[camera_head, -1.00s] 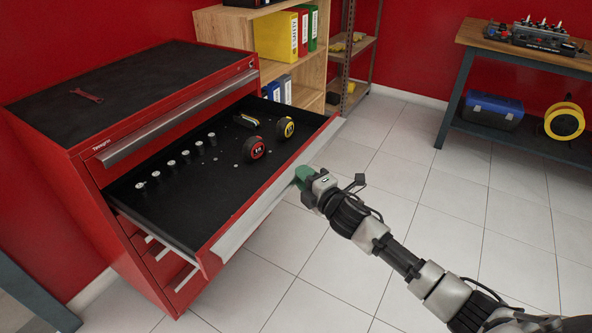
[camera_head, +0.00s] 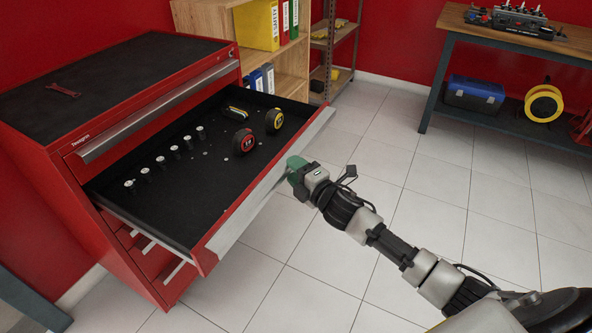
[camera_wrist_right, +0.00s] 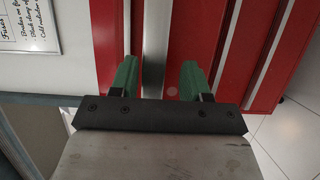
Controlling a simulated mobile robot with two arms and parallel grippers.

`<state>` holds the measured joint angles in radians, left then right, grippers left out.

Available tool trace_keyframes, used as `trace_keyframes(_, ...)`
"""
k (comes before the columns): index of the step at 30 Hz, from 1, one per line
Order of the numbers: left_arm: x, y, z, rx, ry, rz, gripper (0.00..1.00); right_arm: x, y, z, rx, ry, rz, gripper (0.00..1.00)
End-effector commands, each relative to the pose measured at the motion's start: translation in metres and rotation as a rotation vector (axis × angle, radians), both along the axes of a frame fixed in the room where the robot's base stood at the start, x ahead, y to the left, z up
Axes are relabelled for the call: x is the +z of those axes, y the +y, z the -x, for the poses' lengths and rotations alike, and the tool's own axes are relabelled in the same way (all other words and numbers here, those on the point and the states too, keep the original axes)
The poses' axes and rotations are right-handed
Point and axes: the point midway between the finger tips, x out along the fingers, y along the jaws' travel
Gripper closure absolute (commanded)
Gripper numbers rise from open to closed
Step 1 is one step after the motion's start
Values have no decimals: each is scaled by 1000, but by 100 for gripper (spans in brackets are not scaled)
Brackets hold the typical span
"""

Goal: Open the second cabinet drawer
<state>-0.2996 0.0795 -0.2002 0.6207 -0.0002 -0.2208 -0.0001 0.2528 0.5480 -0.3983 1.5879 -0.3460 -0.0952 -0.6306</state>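The red cabinet (camera_head: 110,225) stands at the left in the head view. Its second drawer (camera_head: 120,208) is pulled well out, showing a black liner, while the top drawer (camera_head: 150,112) above it is shut. My right gripper (camera_head: 293,168) is at the pulled-out drawer's front, near the middle of its grey handle strip (camera_head: 255,205). In the right wrist view, the green fingers of my right gripper (camera_wrist_right: 156,80) are apart, with a grey handle strip (camera_wrist_right: 155,45) between them and a gap on the right side. My left gripper is not seen.
A wooden shelf with binders (camera_head: 257,25) stands behind. A workbench (camera_head: 437,75) is at the right. The tiled floor (camera_head: 415,170) between is clear.

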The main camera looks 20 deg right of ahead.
Motion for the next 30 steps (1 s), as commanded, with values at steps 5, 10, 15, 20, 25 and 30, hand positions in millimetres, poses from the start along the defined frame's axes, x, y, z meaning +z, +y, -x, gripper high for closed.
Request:
trace_keyframes(5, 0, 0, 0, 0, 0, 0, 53, 2, -1, 1, 0, -4, -2, 53)
trace_keyframes(10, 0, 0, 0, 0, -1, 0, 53, 1, -6, 18, 0, -1, -1, 53)
trace_keyframes(15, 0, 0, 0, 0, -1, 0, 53, 0, -14, 50, 0, 0, -1, 53)
trace_keyframes(20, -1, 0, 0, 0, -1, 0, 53, 0, -22, 78, 0, 1, 0, 53)
trace_keyframes(25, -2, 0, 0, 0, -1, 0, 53, 0, -27, 97, 1, 0, -1, 53)
trace_keyframes(30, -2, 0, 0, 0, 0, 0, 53, 1, -28, 104, 1, -2, -2, 53)
